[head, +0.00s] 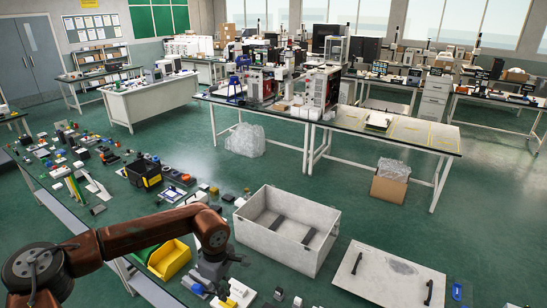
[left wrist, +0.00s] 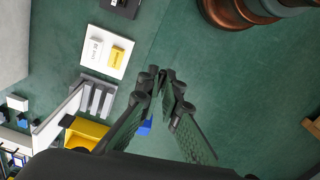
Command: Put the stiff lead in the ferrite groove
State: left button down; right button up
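My left gripper (head: 217,285) is low over the front of the green bench in the head view. In the left wrist view its two dark fingers (left wrist: 159,77) come together at the tips, with no thing clearly seen between them. A small blue piece (left wrist: 145,127) shows in the gap farther back between the fingers. A grey slotted block (left wrist: 97,98) lies to the left of the fingers, apart from them. I cannot tell whether it is the ferrite. I cannot make out the stiff lead in either view. My right gripper is not in view.
A white plate with a yellow block (left wrist: 117,54) lies beyond the slotted block. A yellow bin (head: 169,260) stands left of the gripper. A large grey open box (head: 270,240) and its lid (head: 375,285) lie to the right. Many small parts crowd the bench's left side.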

pick_arm(q)
jog(key=s+a+f+m, duration=0.1)
jog(key=s+a+m, duration=0.5)
jog(key=m, duration=0.7)
jog(key=shift+s+a+f, duration=0.15)
jog(key=shift+s+a, duration=0.05)
jog(key=shift+s, duration=0.4)
